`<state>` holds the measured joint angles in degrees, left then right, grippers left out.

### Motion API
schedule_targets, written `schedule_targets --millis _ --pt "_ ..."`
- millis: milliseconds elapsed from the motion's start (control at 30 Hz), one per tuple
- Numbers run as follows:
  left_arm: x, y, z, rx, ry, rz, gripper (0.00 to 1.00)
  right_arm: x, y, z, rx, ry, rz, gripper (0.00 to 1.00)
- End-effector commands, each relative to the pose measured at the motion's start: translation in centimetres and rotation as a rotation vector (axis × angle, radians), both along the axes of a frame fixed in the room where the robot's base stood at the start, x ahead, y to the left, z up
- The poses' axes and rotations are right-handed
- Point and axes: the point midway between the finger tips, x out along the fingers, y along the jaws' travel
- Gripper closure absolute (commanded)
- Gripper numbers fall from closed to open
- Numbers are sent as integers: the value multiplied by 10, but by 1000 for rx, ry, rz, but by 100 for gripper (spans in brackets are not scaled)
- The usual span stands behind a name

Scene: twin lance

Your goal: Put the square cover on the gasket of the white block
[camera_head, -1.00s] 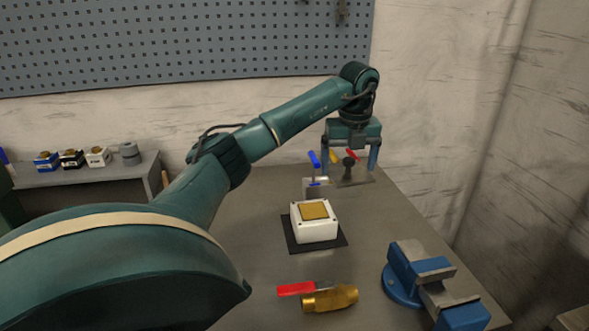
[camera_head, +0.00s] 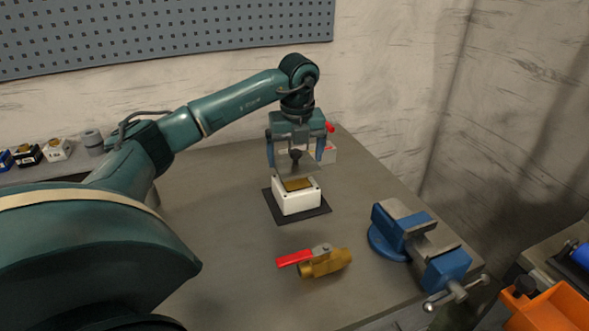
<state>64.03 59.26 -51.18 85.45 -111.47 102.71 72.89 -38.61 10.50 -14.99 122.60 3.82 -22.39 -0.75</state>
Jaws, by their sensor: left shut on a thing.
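The square cover (camera_head: 310,167) is a grey plate with a dark knob on top. My left gripper (camera_head: 296,160) is shut on it, with a finger at either side, and holds it level or nearly so, just above the white block (camera_head: 298,203). The tan square gasket (camera_head: 298,185) shows on top of the block, its back part hidden by the cover. The cover seems apart from the gasket, but the exact gap is hard to tell. My right gripper is out of view.
The block stands on a black mat (camera_head: 281,211). In front lies a brass valve (camera_head: 326,263) with a red handle. A blue vise (camera_head: 402,229) stands on the right. Another red-handled part (camera_head: 330,127) is partly hidden behind my gripper. An orange bin (camera_head: 552,310) is at lower right.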

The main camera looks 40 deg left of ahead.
Motion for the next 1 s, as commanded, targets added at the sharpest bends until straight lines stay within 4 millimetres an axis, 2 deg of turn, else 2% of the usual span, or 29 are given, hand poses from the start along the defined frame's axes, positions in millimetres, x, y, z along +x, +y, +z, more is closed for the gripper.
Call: schedule_targets --millis 133,367,733,767,900,1000 --pt "0 0 -9 0 -2 1 52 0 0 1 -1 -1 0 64" --pt "0 0 -38 0 -2 1 52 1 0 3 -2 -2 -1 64" --pt "1 0 -43 -1 -4 1 52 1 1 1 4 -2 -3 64" --pt "0 0 -45 -1 -1 0 10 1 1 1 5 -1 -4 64" --pt "0 0 -44 -1 -1 0 0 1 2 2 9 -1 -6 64" --pt "0 0 -44 -1 -1 0 0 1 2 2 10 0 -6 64"
